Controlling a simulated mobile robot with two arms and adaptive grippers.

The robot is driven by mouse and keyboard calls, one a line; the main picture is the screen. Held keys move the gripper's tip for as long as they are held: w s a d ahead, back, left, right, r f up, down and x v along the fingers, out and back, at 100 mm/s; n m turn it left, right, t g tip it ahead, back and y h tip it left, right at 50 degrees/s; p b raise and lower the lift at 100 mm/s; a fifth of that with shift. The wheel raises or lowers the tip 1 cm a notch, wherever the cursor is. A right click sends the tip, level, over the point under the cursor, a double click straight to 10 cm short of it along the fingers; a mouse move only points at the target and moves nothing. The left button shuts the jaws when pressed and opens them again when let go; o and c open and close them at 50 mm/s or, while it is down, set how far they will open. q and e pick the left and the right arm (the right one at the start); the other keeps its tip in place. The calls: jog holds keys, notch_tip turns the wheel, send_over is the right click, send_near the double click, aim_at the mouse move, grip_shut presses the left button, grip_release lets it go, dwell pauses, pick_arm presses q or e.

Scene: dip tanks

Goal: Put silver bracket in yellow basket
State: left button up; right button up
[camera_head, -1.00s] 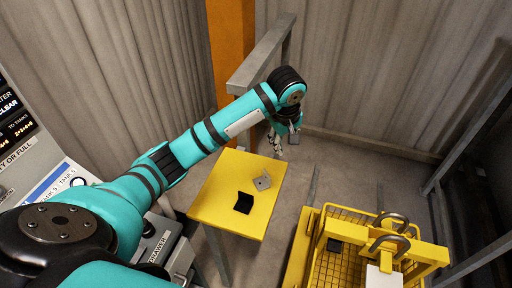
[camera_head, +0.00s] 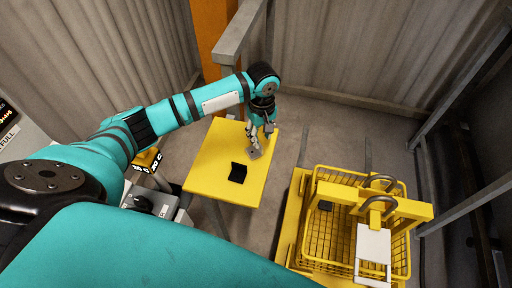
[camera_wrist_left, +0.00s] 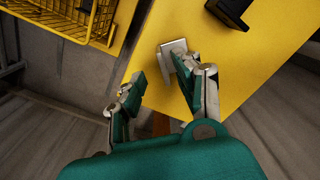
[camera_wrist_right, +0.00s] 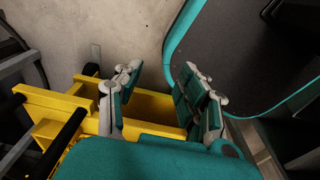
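The silver bracket (camera_head: 255,154) lies on the yellow table (camera_head: 222,168) near its right edge. It also shows in the left wrist view (camera_wrist_left: 171,46), just beyond my fingers, an L shape with one flat plate. My left gripper (camera_head: 262,135) hangs over that edge by the bracket. In the left wrist view its fingers (camera_wrist_left: 160,90) are apart with nothing between them; the right finger is close to the bracket, contact unclear. The yellow basket (camera_head: 313,243) stands right of the table. My right gripper (camera_wrist_right: 158,105) is open and empty, seen only in its wrist view.
A black bracket (camera_head: 238,173) lies on the table, left of the silver one. A dark piece (camera_head: 326,205) is inside the basket, under its yellow crossbar and hooks (camera_head: 381,193). A grey rail post (camera_head: 238,30) stands behind the table. Open floor separates table and basket.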

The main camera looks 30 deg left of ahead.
aim_at(254, 149)
pick_arm(q)
jog(key=shift+s+f+p, duration=0.15)
jog(key=shift+f+p, duration=0.4)
jog(key=shift+f, duration=2.2)
grip_shut()
